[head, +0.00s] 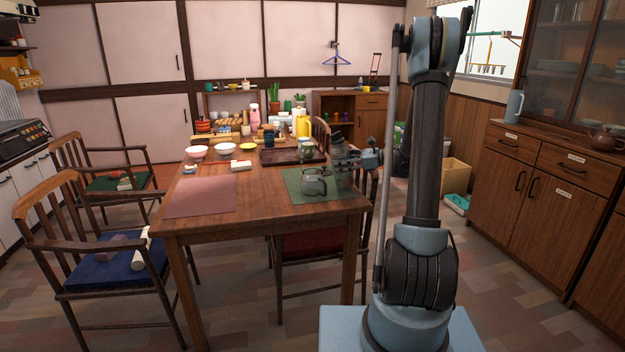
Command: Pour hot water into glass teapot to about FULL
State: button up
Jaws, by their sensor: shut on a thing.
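The glass teapot (314,185) is a see-through greyish pot standing upright on a green placemat (298,195) at the table's right front. Its water level cannot be made out. My gripper (354,158) is just right of and above the teapot. It is shut on a dark grey vessel (338,150), held beside and above the teapot. The vessel looks tilted, but its spout and the gripper's fingers are too small and dark to tell clearly. No stream of water can be seen.
The wooden table (262,205) also carries a pink placemat (201,197), bowls (197,152), a dark tray (285,157) and a yellow kettle (303,126) further back. Chairs (105,245) stand around it. A cabinet (540,200) with a grey-blue jug (514,106) is at the right.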

jog(key=shift+d+f+m+y+b, duration=0.25)
jog(key=shift+m+y+b, duration=0.3)
jog(key=shift+y, duration=0.35)
